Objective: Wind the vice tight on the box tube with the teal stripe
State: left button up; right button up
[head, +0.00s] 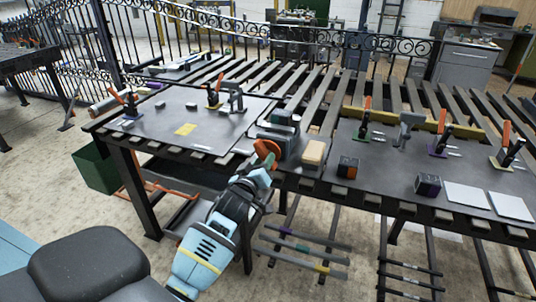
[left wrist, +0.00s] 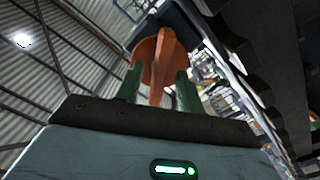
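The dark grey vice (head: 282,128) is fixed at the front edge of the workbench. Its orange winding handle (head: 267,150) faces me. My left gripper (head: 263,172) is at the handle. In the left wrist view, its two green fingers (left wrist: 160,88) stand on either side of the upright orange handle bar (left wrist: 163,65), with a gap showing on each side. The fingers look open around the bar, not pressed on it. I cannot make out a box tube with a teal stripe in the vice. My right gripper is not in view.
A tan block (head: 315,152) lies right of the vice. A dark box with an orange face (head: 347,167) and a purple-marked one (head: 428,186) stand farther right. Orange-handled clamps stand on the bench. Striped tubes (head: 305,248) lie on the rack below. A green bin (head: 95,168) is left.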

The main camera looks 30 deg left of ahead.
aim_at(264, 159)
pick_arm(q)
jog(key=shift+x, duration=2.3)
grip_shut()
